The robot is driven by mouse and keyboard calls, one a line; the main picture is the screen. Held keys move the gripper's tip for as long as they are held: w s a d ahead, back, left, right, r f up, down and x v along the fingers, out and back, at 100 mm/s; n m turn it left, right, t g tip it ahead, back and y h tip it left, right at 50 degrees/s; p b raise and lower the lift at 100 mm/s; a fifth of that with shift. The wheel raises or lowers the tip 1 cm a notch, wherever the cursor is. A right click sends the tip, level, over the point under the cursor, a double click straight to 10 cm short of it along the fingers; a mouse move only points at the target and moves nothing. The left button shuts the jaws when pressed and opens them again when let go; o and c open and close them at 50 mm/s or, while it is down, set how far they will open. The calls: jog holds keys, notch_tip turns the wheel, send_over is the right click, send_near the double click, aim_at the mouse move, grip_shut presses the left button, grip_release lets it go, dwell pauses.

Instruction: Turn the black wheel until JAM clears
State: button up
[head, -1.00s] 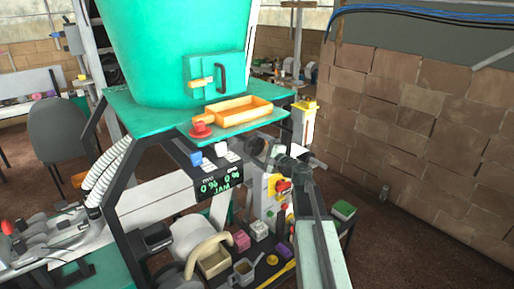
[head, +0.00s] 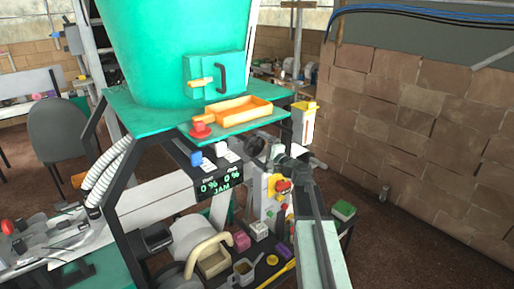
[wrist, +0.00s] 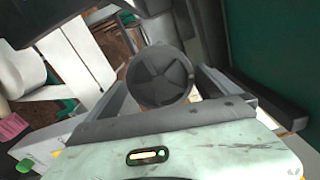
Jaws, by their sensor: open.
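The black wheel (wrist: 160,80) is a dark disc with a star-like spoke pattern, in the middle of the wrist view. It also shows as a dark round shape under the green platform in the head view (head: 257,146). My gripper (wrist: 168,68) is open, with one grey finger on each side of the wheel in the picture. Whether the fingers touch the rim I cannot tell. In the head view my gripper (head: 276,156) is at the wheel's right. The black display (head: 220,186) reads 0 %, 0 % and JAM in green.
A green hopper (head: 170,50) stands above the platform, with an orange tray (head: 238,112) and a red button (head: 200,131) at its edge. A red knob on yellow (head: 282,186) is below my gripper. Boxes and a jug (head: 243,270) are lower down. A block wall (head: 425,130) stands right.

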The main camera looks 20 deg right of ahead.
aim_at(256, 146)
jog(key=shift+v, duration=2)
jog(key=m, duration=1.2)
jog(key=shift+w+a, duration=0.1)
jog(key=shift+w, duration=0.1)
